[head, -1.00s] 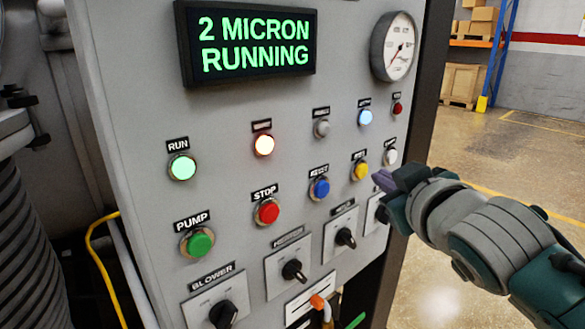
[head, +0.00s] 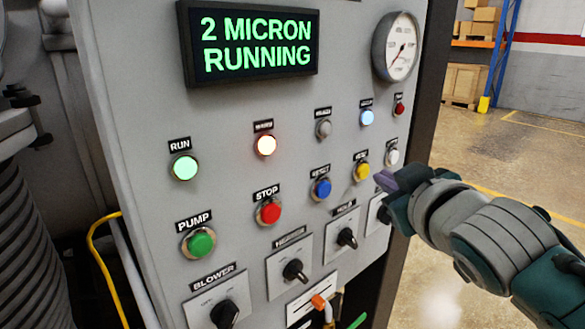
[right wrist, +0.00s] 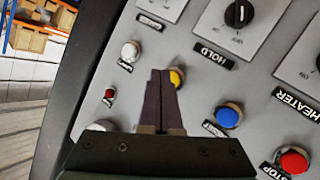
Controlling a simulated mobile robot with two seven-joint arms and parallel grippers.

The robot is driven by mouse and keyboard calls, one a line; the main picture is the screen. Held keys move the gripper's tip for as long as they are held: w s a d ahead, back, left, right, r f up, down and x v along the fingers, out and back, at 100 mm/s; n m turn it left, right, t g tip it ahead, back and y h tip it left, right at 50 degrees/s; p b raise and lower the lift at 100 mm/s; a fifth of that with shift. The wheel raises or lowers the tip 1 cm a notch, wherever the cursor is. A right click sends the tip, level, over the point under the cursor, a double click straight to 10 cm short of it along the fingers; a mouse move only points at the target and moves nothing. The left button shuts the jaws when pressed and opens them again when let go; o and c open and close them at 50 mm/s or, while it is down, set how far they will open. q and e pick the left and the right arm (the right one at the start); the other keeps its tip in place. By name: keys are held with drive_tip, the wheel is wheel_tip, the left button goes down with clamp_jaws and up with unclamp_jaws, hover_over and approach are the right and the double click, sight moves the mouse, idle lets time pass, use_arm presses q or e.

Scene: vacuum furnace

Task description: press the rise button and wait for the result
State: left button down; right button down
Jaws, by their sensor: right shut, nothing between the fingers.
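The control panel (head: 130,110) carries several labelled buttons. A yellow button (head: 362,172) and a white button (head: 392,157) sit side by side at its right; their labels are too small to read, so I cannot tell which is rise. My right gripper (head: 384,181) is shut and empty, just in front of the panel below these two. In the right wrist view its closed fingertips (right wrist: 163,74) overlap the edge of the yellow button (right wrist: 177,78), with the white button (right wrist: 130,51) clear to the left. I cannot tell any contact. The display (head: 256,44) reads "2 MICRON RUNNING". My left gripper is out of view.
The RUN button (head: 185,168) glows green, and an orange-white lamp (head: 265,145) and a bluish-white lamp (head: 366,118) are lit. A STOP button (head: 268,212), a blue button (head: 321,188) and rotary knobs (head: 347,238) are nearby. Open floor lies right of the panel.

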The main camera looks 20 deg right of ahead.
idle(0.4)
drive_tip(key=shift+w, duration=0.15)
drive_tip(key=shift+w+a, duration=0.2)
drive_tip(key=shift+w, duration=0.05)
drive_tip(key=shift+w+a+b, duration=0.1)
drive_tip(key=shift+w+b, duration=0.2)
drive_tip(key=shift+w, duration=0.05)
idle(0.6)
drive_tip(key=shift+s, duration=0.15)
drive_tip(key=shift+s+d+p, duration=0.3)
drive_tip(key=shift+s+p, duration=0.2)
drive_tip(key=shift+s, duration=0.1)
